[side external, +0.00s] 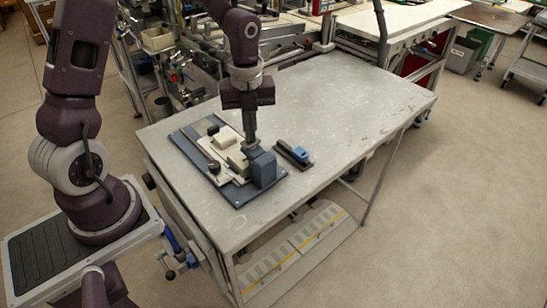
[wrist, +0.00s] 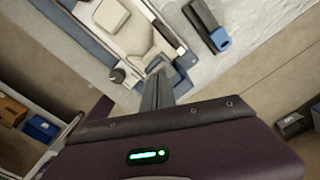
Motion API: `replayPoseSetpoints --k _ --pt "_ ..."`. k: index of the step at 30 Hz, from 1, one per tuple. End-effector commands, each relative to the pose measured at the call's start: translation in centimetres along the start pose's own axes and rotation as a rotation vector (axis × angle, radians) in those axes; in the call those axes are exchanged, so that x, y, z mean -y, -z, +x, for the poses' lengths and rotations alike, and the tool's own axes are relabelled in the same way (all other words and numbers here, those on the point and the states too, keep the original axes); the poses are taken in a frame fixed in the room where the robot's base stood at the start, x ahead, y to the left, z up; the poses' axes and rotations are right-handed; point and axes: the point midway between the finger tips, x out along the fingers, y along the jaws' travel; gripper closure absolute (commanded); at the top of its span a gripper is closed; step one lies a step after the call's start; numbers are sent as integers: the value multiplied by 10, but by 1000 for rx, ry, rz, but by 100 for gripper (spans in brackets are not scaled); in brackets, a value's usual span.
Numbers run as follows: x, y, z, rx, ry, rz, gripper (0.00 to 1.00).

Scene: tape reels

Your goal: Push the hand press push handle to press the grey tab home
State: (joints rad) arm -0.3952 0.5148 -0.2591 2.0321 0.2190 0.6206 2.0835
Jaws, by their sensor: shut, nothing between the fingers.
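The hand press stands on a blue-grey base plate (side external: 188,147) near the table's left end. It has cream blocks (side external: 225,139), a larger blue-grey block (side external: 263,169) at its near right end and two dark knobs (side external: 214,167). I cannot tell which part is the push handle, and I cannot make out the grey tab. My gripper (side external: 250,143) points down, shut and empty, just behind the blue-grey block. In the wrist view its fingers (wrist: 157,90) overlap the press's end; contact is unclear.
A dark bar with a blue end (side external: 294,154) lies on the table right of the press. The table top (side external: 350,105) is clear farther right and back. Equipment benches crowd the table's far side. The table's front edge is close to the press.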

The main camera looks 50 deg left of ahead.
Motion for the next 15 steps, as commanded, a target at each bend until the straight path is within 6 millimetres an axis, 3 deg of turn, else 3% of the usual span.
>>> replayPoseSetpoints --k 15 --pt "0 0 -64 2 2 0 100"
